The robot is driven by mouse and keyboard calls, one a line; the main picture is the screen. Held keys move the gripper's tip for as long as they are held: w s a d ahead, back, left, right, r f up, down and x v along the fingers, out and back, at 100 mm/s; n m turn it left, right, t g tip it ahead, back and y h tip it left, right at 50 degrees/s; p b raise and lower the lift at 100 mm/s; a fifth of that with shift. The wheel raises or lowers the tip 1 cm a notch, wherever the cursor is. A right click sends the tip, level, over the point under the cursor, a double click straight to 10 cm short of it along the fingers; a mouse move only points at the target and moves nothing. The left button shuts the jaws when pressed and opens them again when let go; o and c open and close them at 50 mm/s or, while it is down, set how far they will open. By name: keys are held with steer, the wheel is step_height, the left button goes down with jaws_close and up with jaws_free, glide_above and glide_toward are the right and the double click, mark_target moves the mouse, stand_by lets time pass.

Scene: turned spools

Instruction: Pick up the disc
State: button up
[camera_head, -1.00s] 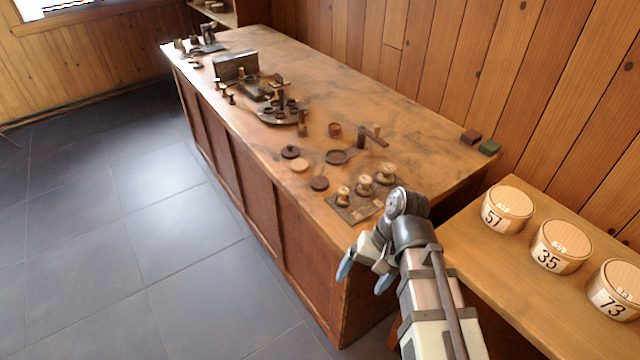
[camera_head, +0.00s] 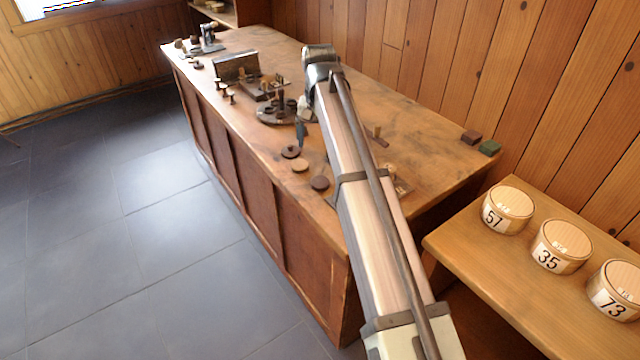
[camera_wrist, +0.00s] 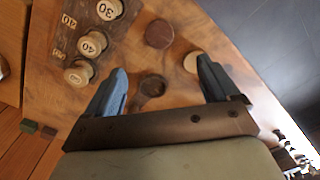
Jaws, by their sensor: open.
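Three flat discs lie on the workbench in the head view: a dark one (camera_head: 290,151), a pale one (camera_head: 300,166) and another dark one (camera_head: 320,183). In the wrist view, one dark disc (camera_wrist: 159,33) lies beyond the fingertips, and the pale disc (camera_wrist: 192,62) sits close to the right finger. A dark round dish or ring (camera_wrist: 152,86) shows between the fingers. My gripper (camera_wrist: 162,68) is open and empty above the bench. In the head view my arm hides most of it; one blue finger shows beside the first dark disc.
Numbered spools (camera_wrist: 91,43) stand on a board at the wrist view's left. In the head view, a round tray with upright pieces (camera_head: 277,116) and a box (camera_head: 236,67) stand farther along the bench (camera_head: 430,125). Numbered tubs (camera_head: 561,246) stand on a side table.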

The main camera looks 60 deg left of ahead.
mark_target(320, 182)
step_height(320, 182, down, 14)
steer(key=shift+d+r, duration=0.1)
steer(key=shift+r, duration=0.15)
stand_by(0.5)
steer(key=shift+c, duration=0.2)
steer(key=c, duration=1.1)
